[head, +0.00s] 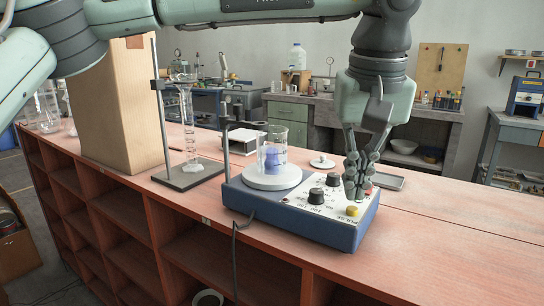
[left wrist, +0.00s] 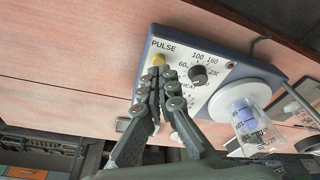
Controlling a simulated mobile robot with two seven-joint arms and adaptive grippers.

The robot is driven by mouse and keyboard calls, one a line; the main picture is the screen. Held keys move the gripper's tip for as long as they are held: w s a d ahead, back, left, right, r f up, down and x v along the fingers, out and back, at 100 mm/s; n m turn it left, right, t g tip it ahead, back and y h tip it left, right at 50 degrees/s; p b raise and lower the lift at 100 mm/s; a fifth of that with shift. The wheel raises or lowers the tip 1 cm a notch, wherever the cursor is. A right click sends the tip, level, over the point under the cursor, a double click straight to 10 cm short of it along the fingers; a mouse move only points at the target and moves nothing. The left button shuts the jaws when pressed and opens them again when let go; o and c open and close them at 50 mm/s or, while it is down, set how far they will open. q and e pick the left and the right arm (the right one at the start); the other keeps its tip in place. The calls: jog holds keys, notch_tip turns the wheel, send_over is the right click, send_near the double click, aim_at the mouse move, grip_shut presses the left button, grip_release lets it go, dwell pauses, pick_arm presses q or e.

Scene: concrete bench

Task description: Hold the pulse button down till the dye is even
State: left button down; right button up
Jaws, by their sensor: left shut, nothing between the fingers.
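The stirrer hotplate (head: 300,218) is a blue box with a white panel, dark knobs and a round white plate. Its yellow pulse button (head: 352,211) is at the panel's near right corner; it also shows beside the word PULSE in the left wrist view (left wrist: 158,59). A glass beaker (head: 288,135) stands on the plate, with blue dye (head: 273,158) gathered in a patch low in clear liquid. My left gripper (head: 357,196) is shut and empty, pointing down, its tips close to the button. I cannot tell whether they touch it. My right gripper is not in view.
A retort stand (head: 186,178) with a glass column stands left of the hotplate, before a tall cardboard box (head: 115,105). A white lid (head: 322,161) and a grey tray (head: 388,181) lie behind the hotplate. A cable (head: 236,250) hangs over the front edge. The bench at right is clear.

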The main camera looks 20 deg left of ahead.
aim_at(352, 209)
pick_arm(q)
jog(key=shift+f+b, duration=0.7)
jog(key=shift+f, duration=0.4)
jog(key=shift+r, duration=0.15)
dwell(3.5)
notch_tip(352, 209, up, 6)
jog(key=p, duration=0.5)
